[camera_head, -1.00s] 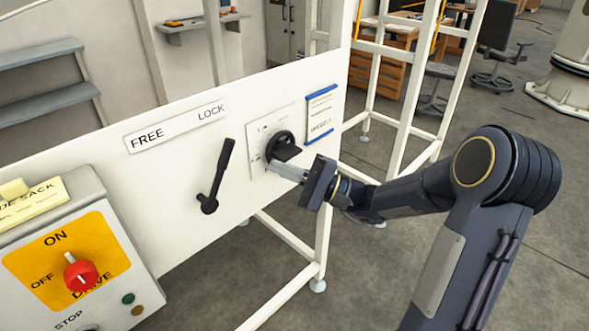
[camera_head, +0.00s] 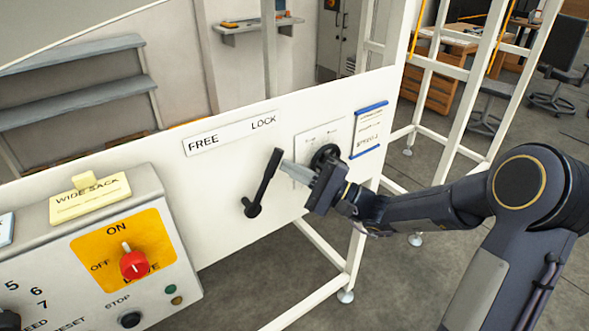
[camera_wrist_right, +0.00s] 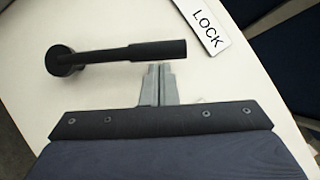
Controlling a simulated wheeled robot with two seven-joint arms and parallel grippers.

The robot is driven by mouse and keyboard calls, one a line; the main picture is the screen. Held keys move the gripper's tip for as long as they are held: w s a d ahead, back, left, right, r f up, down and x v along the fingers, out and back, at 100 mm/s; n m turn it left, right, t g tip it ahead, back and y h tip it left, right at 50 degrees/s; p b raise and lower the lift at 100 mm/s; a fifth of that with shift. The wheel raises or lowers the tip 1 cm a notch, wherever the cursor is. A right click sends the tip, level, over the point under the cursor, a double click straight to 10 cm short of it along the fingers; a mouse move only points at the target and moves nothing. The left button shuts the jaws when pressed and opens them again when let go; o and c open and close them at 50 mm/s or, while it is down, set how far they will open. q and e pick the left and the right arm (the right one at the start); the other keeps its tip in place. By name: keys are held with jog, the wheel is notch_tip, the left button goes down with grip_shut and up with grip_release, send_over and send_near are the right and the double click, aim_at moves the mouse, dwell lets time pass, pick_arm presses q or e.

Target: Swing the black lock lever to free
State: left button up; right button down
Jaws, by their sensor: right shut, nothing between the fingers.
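The black lock lever (camera_head: 263,181) is on the white panel. Its pivot is at the lower left and its arm leans up to the right, under the word LOCK on the FREE/LOCK label (camera_head: 231,132). In the right wrist view the lever (camera_wrist_right: 120,55) lies across the upper left, with its handle end close to the LOCK sign (camera_wrist_right: 208,22). My right gripper (camera_head: 284,166) is shut and empty. Its fingertips (camera_wrist_right: 158,68) are just beside the lever's handle on its right side; I cannot tell whether they touch. My left gripper is not in view.
A black rotary knob (camera_head: 325,157) on a plate sits behind my right gripper. A blue-edged notice (camera_head: 369,129) is to its right. A control box with a red switch (camera_head: 134,264) stands at lower left. White frame legs (camera_head: 352,262) stand below the panel.

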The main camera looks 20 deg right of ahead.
jog(key=shift+r, duration=0.1)
jog(key=shift+s+a+r+n+g+b, duration=0.2)
jog(key=shift+a+r+n+g+b, duration=0.25)
jog(key=shift+n, duration=0.2)
jog(key=shift+s+a+r+n+g+b, duration=0.2)
jog(key=shift+a+r+n+g+b, duration=0.2)
jog(key=shift+a+n, duration=0.2)
jog(key=s+a+r+n+g+h+b, duration=0.1)
jog(key=s+a+n+g+h+b, duration=0.1)
jog(key=a+n+h, duration=0.3)
jog(key=s+a+n, duration=0.1)
jog(key=a+n, duration=0.2)
jog(key=a, duration=0.1)
jog(key=shift+s+a+r, duration=0.25)
jog(key=shift+a+r, duration=0.05)
jog(key=shift+r, duration=0.05)
jog(key=shift+s+a+f+g, duration=0.1)
jog(key=shift+g, duration=0.25)
